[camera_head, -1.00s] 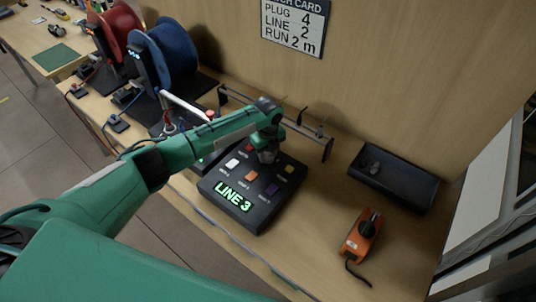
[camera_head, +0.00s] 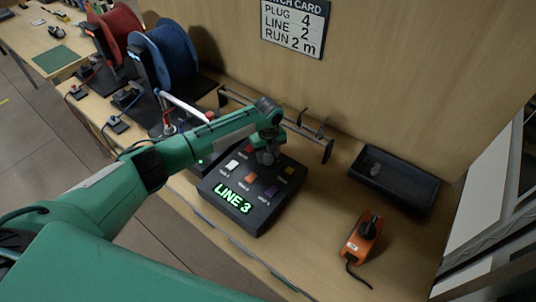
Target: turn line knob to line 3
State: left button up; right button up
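The black control box (camera_head: 262,222) sits on the wooden bench and has a green lit display (camera_head: 234,199) that reads LINE 3. Several coloured buttons show on its top: white, orange, purple, yellow and part of a red one. My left gripper (camera_head: 267,160) is over the back middle of the box, pointing down. The line knob is not visible; my gripper and wrist cover that part of the box. The fingers are too small and dark to tell whether they are open or shut. My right gripper does not show.
A card (camera_head: 295,26) on the back wall reads PLUG 4, LINE 2, RUN 2 m. A black tray (camera_head: 394,180) and an orange tool (camera_head: 360,238) with a cable lie to the right. Blue (camera_head: 172,52) and red (camera_head: 118,30) reels stand at left. A rack (camera_head: 314,143) stands behind the box.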

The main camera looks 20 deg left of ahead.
aim_at(268, 157)
pick_arm(q)
jog(key=shift+o, duration=0.8)
notch_tip(268, 157, up, 14)
jog(key=b, duration=0.3)
jog(key=shift+f, duration=0.1)
